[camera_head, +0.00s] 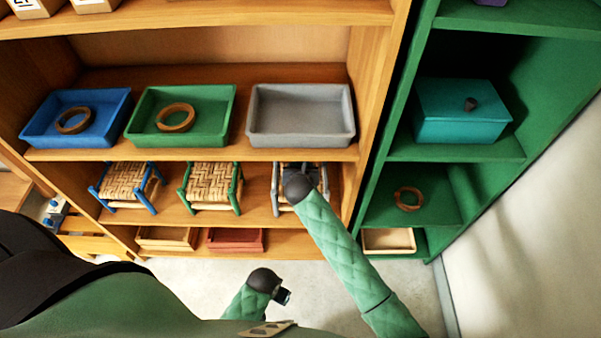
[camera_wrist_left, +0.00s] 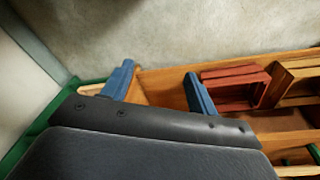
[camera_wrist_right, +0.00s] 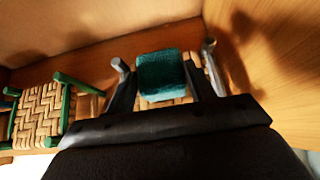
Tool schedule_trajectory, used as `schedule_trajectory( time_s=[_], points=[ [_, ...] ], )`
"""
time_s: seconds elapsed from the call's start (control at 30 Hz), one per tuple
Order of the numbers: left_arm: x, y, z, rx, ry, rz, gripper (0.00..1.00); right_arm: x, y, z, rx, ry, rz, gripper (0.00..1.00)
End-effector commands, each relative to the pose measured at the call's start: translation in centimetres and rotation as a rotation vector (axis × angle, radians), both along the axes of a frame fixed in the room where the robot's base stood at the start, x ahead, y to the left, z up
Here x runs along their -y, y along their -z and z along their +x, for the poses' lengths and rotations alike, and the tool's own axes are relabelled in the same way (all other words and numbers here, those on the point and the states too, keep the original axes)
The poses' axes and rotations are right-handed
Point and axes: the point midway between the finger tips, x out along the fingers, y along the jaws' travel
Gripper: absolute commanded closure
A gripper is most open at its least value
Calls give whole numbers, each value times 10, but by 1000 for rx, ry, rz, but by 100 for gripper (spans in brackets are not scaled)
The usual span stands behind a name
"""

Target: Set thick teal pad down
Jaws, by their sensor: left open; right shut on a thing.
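The thick teal pad (camera_wrist_right: 162,75) shows in the right wrist view between the fingers of my right gripper (camera_wrist_right: 160,68), which is shut on it. The pad is over the woven seat of the grey stool (camera_wrist_right: 208,50); I cannot tell whether it touches the seat. In the head view my right arm reaches to the grey stool (camera_head: 276,190) and hides much of it and the pad. My left gripper (camera_head: 284,296) is low in front of the shelves. In the left wrist view its blue fingers are apart with nothing between them (camera_wrist_left: 158,76).
Stools with blue (camera_head: 127,185) and green (camera_head: 211,186) frames stand left of the grey one. Above are blue (camera_head: 38,122), green (camera_head: 219,115) and grey (camera_head: 301,142) trays. A teal box (camera_head: 460,125) is on the green shelf. The shelf wall (camera_wrist_right: 270,50) is close right of the grey stool.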

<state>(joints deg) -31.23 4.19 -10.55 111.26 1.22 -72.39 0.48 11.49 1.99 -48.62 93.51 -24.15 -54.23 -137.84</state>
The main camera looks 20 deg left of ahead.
Motion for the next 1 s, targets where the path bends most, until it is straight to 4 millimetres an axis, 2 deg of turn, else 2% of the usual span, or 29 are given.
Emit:
schedule_trajectory(
  time_s=[0.33,0.73,0.77,0.87,1.0],
  points=[
    [-5,37,-8,-3,-1,7,41,0,32,-1,-1,-1,0,71],
    [-5,41,-9,-4,0,7,41,0,36,0,0,-2,-1,71],
    [-5,43,-10,-5,-2,8,41,0,36,-1,0,-1,0,44],
    [-5,43,-9,-5,-1,7,41,0,36,0,0,-1,0,25],
    [-5,42,-9,-4,-1,7,41,0,36,-1,0,-1,0,25]
  ],
)
